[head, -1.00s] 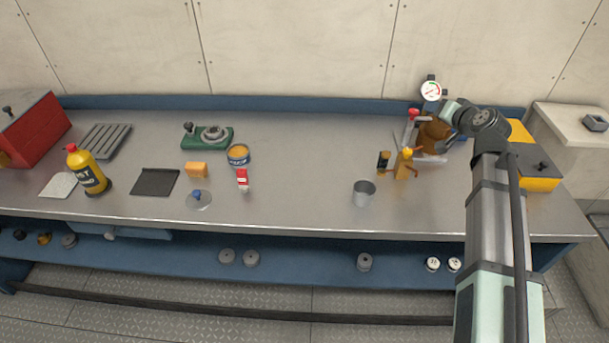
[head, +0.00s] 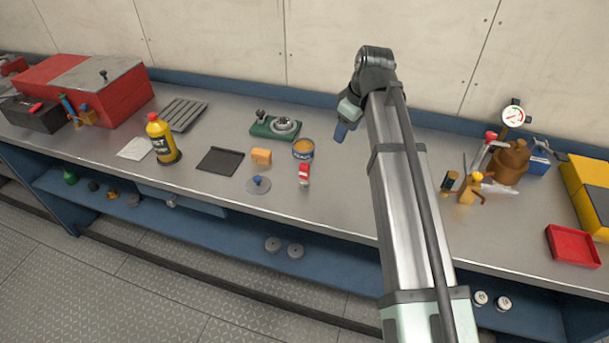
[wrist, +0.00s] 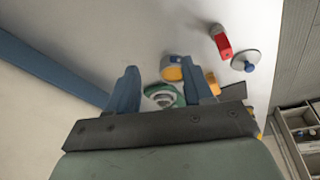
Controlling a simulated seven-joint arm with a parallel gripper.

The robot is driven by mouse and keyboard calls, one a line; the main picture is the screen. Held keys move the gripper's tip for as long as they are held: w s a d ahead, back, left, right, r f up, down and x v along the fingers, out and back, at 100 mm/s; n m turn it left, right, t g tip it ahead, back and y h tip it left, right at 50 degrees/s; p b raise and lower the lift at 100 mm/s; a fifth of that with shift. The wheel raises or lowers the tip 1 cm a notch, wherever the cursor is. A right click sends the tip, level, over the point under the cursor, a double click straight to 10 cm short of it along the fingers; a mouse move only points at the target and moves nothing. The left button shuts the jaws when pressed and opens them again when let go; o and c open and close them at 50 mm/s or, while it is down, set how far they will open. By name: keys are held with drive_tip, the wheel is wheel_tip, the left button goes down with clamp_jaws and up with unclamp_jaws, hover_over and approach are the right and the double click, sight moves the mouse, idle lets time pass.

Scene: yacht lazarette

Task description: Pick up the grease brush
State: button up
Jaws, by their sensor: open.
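I cannot make out a grease brush for certain in either view. My gripper (head: 345,122) is above the back middle of the bench in the head view, right of the green-based fitting (head: 274,127). In the wrist view my gripper (wrist: 161,68) has its two blue fingers spread apart, with nothing held between them. The green fitting (wrist: 163,96) and an orange tin (wrist: 172,70) show below and beyond the fingers. The tin also shows in the head view (head: 303,150). Small handled tools (head: 468,188) stand by a brown pot (head: 510,160) at the right, too small to name.
A red tube (head: 304,174), an orange block (head: 261,157), a blue-knobbed disc (head: 258,185), a black tray (head: 220,161) and a yellow bottle (head: 161,140) stand left of my arm. A red toolbox (head: 115,98) is far left; a red tray (head: 572,245) is far right. My arm hides bench behind it.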

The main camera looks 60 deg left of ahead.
sight(304, 165)
drive_tip(key=s+a+r+n+h, duration=0.2)
drive_tip(key=s+n+h, duration=0.15)
drive_tip(key=s, duration=0.75)
drive_tip(key=shift+n, duration=0.45)
drive_tip(key=f, duration=0.8)
drive_tip(key=shift+s+d+f, duration=0.15)
drive_tip(key=shift+d, duration=0.05)
drive_tip(key=shift+s+d+f, duration=0.1)
drive_tip(key=shift+f, duration=1.2)
drive_tip(key=shift+s+d+f, duration=0.1)
drive_tip(key=shift+f, duration=1.15)
clamp_jaws()
